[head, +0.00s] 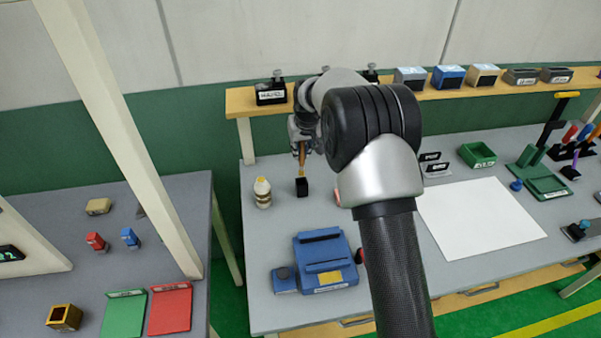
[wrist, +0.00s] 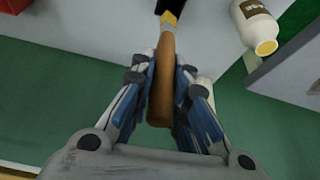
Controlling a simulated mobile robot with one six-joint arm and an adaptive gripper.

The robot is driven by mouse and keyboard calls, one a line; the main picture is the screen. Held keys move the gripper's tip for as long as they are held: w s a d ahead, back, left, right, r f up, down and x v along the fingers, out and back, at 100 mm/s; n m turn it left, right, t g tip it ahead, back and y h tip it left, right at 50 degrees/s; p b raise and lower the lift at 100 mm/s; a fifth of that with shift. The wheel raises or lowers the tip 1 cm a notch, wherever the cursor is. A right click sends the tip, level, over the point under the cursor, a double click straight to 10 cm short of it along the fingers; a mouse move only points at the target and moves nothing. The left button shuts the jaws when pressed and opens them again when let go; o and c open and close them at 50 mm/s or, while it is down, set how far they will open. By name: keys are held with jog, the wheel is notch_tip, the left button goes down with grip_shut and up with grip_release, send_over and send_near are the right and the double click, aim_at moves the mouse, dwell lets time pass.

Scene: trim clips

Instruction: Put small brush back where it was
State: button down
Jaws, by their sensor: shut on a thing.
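My gripper (head: 302,140) is above the left end of the grey workbench and is shut on the small brush. The brush has a brown wooden handle (wrist: 162,85) and a yellow band (wrist: 169,20). In the wrist view both fingers (wrist: 163,88) flank the handle, and something black lies past the yellow band at the top edge.
A blue case (head: 325,262) lies nearer the front. A white sheet (head: 480,222) and green tray (head: 477,155) are to the right. A wooden shelf (head: 240,103) runs behind. My arm hides part of the bench.

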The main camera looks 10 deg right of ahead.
aim_at(301, 168)
notch_tip(301, 168, down, 8)
jog(key=shift+f+b, duration=0.1)
jog(key=shift+b, duration=0.65)
jog(key=shift+f, duration=0.15)
jog(key=c, duration=1.6)
grip_release()
jog(key=shift+o, duration=0.2)
